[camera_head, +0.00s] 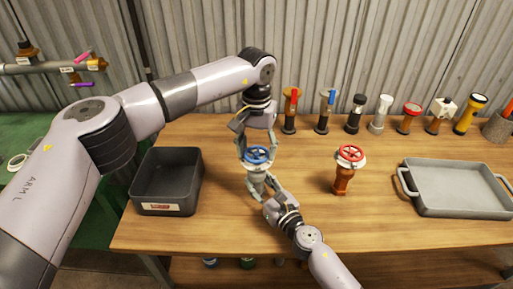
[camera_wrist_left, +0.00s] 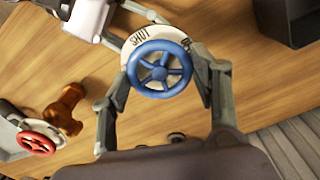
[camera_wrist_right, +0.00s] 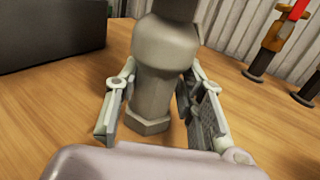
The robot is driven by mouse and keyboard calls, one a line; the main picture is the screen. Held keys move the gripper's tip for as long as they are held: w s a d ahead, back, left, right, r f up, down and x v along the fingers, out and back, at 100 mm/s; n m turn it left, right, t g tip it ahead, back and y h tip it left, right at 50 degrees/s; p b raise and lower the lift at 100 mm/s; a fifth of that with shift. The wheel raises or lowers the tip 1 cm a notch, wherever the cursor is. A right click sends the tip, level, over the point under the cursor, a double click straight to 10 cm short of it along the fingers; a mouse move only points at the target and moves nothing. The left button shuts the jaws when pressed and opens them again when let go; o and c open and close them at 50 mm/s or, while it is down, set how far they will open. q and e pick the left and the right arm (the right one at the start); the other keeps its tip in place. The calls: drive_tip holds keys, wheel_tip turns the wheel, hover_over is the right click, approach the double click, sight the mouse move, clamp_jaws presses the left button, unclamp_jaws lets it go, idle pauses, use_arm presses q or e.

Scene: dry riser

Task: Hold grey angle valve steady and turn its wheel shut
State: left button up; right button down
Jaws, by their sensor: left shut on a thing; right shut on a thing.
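The grey angle valve (camera_wrist_right: 160,75) stands upright on the wooden table, with its blue wheel (camera_head: 256,155) on top. The wheel also shows in the left wrist view (camera_wrist_left: 160,69), over a white plate marked "SHUT". My left gripper (camera_head: 256,150) comes down from above, shut on the blue wheel with one finger on each side. My right gripper (camera_wrist_right: 155,110) comes in low from the front and is shut on the valve's grey body. Part of the body is hidden behind the right gripper in the head view.
A dark open bin (camera_head: 140,187) stands left. An orange valve with a red wheel (camera_head: 343,180) stands right of the grey one, and a grey tray (camera_head: 460,213) lies farther right. Several valves and torches line the back edge. The table between the bin and grey valve is clear.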

sight(257, 152)
use_arm(q)
drive_tip(key=shift+d+m, duration=0.15)
drive_tip(key=shift+m, duration=1.65)
drive_tip(key=o, duration=1.1)
drive_tip(key=shift+o, duration=0.2)
drive_tip(key=shift+r, duration=0.1)
wheel_tip(257, 152, up, 12)
